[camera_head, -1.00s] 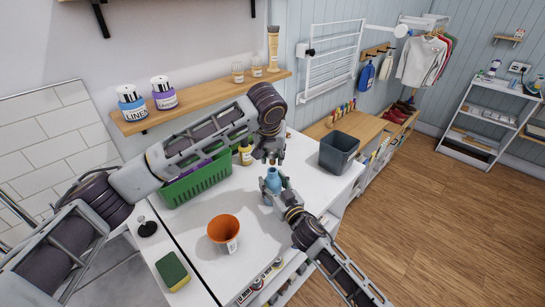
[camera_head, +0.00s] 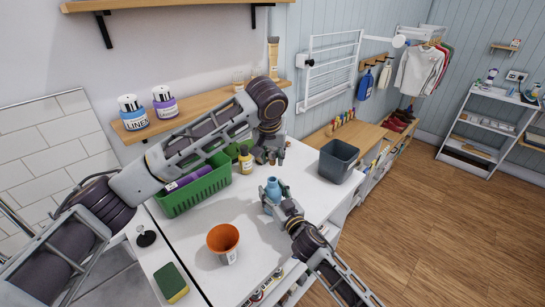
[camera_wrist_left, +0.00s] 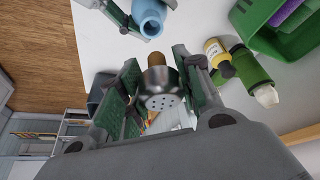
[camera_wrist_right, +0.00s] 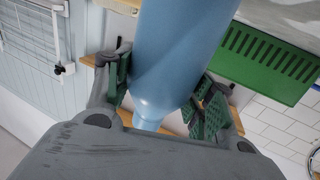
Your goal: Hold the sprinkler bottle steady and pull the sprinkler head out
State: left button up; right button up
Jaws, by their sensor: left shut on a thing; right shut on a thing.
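The blue sprinkler bottle (camera_head: 272,190) stands over the white top, held by my right gripper (camera_head: 277,205). In the right wrist view the bottle (camera_wrist_right: 180,50) is between both green finger pads. My left gripper (camera_head: 270,158) is above and slightly behind the bottle, shut on the sprinkler head. The left wrist view shows the sprinkler head (camera_wrist_left: 160,92), a metal cap with holes and a tan cork end, between the finger pads. The bottle's open mouth (camera_wrist_left: 151,24) faces it there, with a gap between them.
A green basket (camera_head: 190,196) and a yellow bottle (camera_head: 245,160) are left of the grippers. An orange pot (camera_head: 223,240) stands in front, with a sponge (camera_head: 170,281) at the front left. A grey bin (camera_head: 338,160) is on the right. A wooden shelf (camera_head: 190,112) is behind.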

dwell(0.8)
jog(key=o, duration=1.2)
jog(key=shift+c, duration=0.2)
jog(key=shift+s+d, duration=0.1)
jog(key=shift+s, duration=0.05)
jog(key=shift+v, duration=5.8)
jog(key=shift+d, duration=0.15)
